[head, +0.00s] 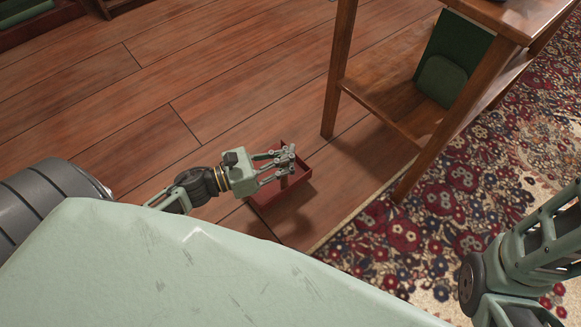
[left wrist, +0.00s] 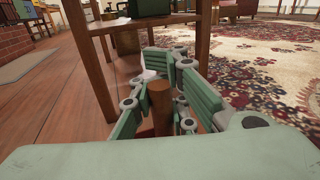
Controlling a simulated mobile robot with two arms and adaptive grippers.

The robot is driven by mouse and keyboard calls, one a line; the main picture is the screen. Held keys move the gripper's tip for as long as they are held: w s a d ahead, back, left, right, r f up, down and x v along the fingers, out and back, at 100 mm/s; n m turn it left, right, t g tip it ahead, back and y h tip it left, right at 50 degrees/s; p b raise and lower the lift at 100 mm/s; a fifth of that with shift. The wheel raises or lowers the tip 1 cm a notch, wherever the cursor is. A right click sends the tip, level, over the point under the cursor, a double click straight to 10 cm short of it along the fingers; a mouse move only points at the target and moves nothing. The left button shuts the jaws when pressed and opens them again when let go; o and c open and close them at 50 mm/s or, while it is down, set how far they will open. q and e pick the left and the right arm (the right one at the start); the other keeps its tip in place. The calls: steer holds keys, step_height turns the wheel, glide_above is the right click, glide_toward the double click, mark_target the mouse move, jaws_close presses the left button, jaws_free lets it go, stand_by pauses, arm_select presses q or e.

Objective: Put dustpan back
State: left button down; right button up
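The dustpan (head: 302,180) is a dark red, open, box-like pan low by the wooden floor, near the rug's edge. In the head view my left gripper (head: 287,160) is over it and covers part of it. In the left wrist view a brown upright handle (left wrist: 160,108) stands between the green finger pads of my left gripper (left wrist: 160,92). The fingers bend in around this handle and appear shut on it. I cannot tell whether the pan touches the floor. My right arm shows at the right edge of the head view, but its gripper is out of view.
A wooden table (head: 343,70) with a low shelf stands just beyond the dustpan. A dark green object (head: 443,80) is on that shelf. A patterned rug (head: 460,200) lies at the right. The wooden floor (head: 215,75) at the left is mostly clear.

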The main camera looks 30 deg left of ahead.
arm_select(q)
steer(key=f+b, duration=0.2)
steer(key=f, duration=0.1)
steer(key=f+b, duration=0.1)
steer(key=shift+w+a+f, duration=0.15)
steer(key=shift+w, duration=0.2)
steer(key=c, duration=2.4)
jaws_free()
steer(key=shift+f+b, duration=0.2)
steer(key=shift+b, duration=0.15)
steer(key=o, duration=0.7)
